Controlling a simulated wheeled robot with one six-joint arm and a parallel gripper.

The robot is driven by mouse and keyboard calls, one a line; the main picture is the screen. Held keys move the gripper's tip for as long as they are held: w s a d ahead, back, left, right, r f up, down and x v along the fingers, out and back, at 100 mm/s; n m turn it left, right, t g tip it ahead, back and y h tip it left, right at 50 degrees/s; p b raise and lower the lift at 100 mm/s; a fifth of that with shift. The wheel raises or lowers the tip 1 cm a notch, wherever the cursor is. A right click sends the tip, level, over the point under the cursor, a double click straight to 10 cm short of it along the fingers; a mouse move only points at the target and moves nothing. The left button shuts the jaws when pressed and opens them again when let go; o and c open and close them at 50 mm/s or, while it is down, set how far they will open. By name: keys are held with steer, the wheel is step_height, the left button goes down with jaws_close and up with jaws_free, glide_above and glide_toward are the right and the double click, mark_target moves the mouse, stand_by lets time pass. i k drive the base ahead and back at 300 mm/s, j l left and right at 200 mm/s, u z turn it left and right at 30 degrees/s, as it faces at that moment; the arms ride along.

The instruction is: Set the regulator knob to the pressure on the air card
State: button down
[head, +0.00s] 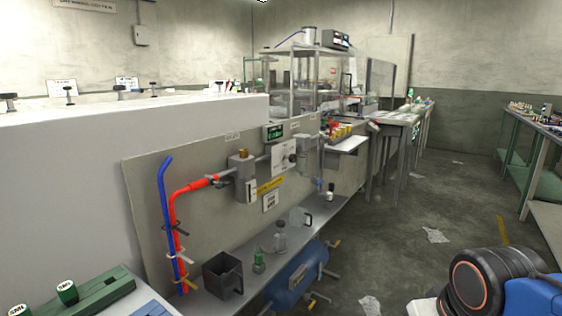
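The regulator knob (292,157) is a small dark knob on a white dial plate (280,160), fixed to the upright grey panel (216,215). The dial marks are too small to read. A small display with green digits (274,132) sits just above and left of the plate; its value is not legible. A white card with dark print (270,202) hangs below a yellow label (270,185); it may be the air card, but I cannot read its figure. My gripper is not in view; part of my arm shows at the lower right, well apart from the panel.
A shelf below the panel holds a dark square bin (222,275), a grey bottle (280,237) and a clear jug (300,217). A blue tank (297,277) lies under it. Red and blue hoses (171,215) run up the left. Floor to the right is mostly open, with scattered paper.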

mark_target(293, 158)
steer(key=i+l+u, duration=0.65)
steer(key=i+l, duration=0.15)
steer(key=l, duration=0.25)
steer(key=l+u, duration=0.1)
